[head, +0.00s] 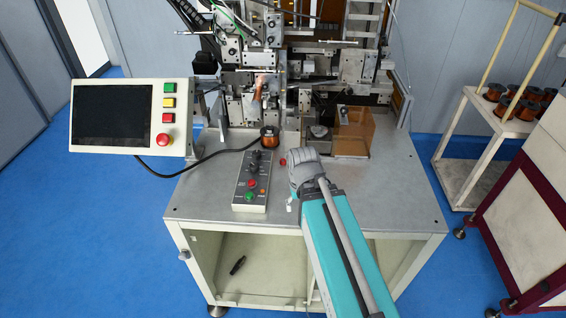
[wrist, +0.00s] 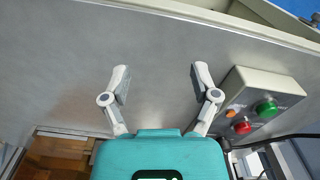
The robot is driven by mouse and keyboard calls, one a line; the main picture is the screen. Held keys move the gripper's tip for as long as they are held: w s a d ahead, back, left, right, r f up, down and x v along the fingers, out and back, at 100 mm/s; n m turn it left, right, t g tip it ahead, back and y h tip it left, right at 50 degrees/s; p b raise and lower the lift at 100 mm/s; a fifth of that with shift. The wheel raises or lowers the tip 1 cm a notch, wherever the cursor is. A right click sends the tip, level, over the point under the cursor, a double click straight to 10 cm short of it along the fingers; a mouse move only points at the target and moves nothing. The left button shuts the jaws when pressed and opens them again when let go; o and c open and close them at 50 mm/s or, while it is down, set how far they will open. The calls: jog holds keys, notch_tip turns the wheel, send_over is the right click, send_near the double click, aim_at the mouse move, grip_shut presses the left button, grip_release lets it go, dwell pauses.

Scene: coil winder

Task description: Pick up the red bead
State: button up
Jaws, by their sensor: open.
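The red bead (head: 283,162) is a small red spot on the grey machine table, just left of my arm's grey wrist in the head view. I cannot see it in the wrist view. My gripper (wrist: 160,75) is open in the wrist view, with its two fingers spread apart and only bare grey table surface showing between them. In the head view my gripper is mostly hidden by my arm.
A control box (head: 251,182) with knobs and buttons stands left of my arm; it also shows in the wrist view (wrist: 255,100). A copper spool (head: 269,138) stands behind it. An amber box (head: 354,132) is at back right. The front right tabletop is clear.

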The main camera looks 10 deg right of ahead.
jog(key=w+r+m+p, duration=0.4)
jog(key=w+m, duration=0.2)
jog(key=w, duration=0.7)
jog(key=w+r+m+p, duration=0.5)
jog(key=w, duration=0.8)
jog(key=shift+w+d+r+m, duration=0.2)
jog(key=shift+w+m, duration=0.1)
jog(key=shift+m, duration=0.1)
jog(key=shift+f, duration=0.1)
jog(key=b, duration=0.8)
send_over(283, 160)
jog(key=f, duration=0.8)
jog(key=shift+w+d+f, duration=0.1)
jog(key=shift+w+f, duration=0.1)
jog(key=shift+f+b, duration=0.1)
jog(key=shift+b, duration=0.2)
jog(key=f+b, duration=0.3)
jog(key=shift+s+f, duration=0.2)
jog(key=shift+s, duration=0.15)
jog(key=shift+f+b, duration=0.8)
jog(key=shift+b, duration=0.2)
jog(key=shift+c, duration=0.3)
